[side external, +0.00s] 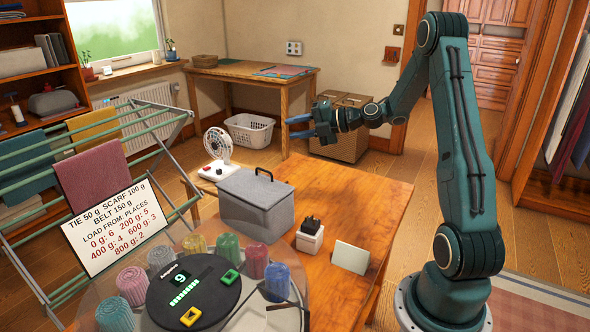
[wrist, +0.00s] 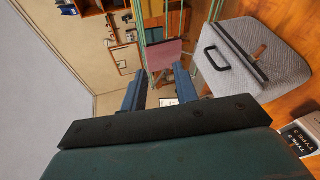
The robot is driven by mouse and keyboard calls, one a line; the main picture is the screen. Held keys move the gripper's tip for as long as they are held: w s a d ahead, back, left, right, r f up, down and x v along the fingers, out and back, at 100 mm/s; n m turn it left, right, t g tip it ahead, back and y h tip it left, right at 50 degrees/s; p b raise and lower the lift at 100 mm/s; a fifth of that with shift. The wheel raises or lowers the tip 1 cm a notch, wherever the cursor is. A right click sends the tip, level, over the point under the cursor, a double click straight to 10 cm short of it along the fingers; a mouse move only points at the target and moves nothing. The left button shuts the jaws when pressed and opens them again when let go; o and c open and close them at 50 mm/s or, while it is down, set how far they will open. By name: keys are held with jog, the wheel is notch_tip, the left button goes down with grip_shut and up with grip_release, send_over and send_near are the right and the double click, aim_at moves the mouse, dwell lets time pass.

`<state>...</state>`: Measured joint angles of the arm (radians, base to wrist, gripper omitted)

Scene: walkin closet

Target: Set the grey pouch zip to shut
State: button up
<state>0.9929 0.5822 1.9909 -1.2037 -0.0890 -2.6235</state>
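The grey pouch (side external: 250,212) is a boxy, quilted case standing on the wooden table, with a dark handle on top. In the wrist view the pouch (wrist: 287,75) lies at the right, its black handle (wrist: 211,58) near its left edge. I cannot tell whether the zip is open or shut. My gripper (side external: 288,127) is in the air above and beyond the pouch. In the wrist view my gripper (wrist: 160,88) has its fingers apart and empty.
A white fan (side external: 217,148) stands behind the pouch. A white block with a black top (side external: 310,236) and a pale card (side external: 350,257) stand to its right. A round stand (side external: 194,292) with rolled cloths is in front. The table's right side (side external: 368,205) is clear.

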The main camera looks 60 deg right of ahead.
notch_tip(320, 180, up, 4)
jog(key=a+m+g+h, duration=0.3)
jog(key=m+g+h, duration=0.25)
jog(key=g, duration=0.65)
jog(key=shift+y, duration=0.45)
jog(key=f, duration=0.5)
jog(key=shift+s+d+f, duration=0.1)
jog(key=shift+d+f, duration=0.1)
jog(key=shift+f, duration=0.1)
jog(key=x, duration=1.3)
jog(key=shift+f, duration=0.3)
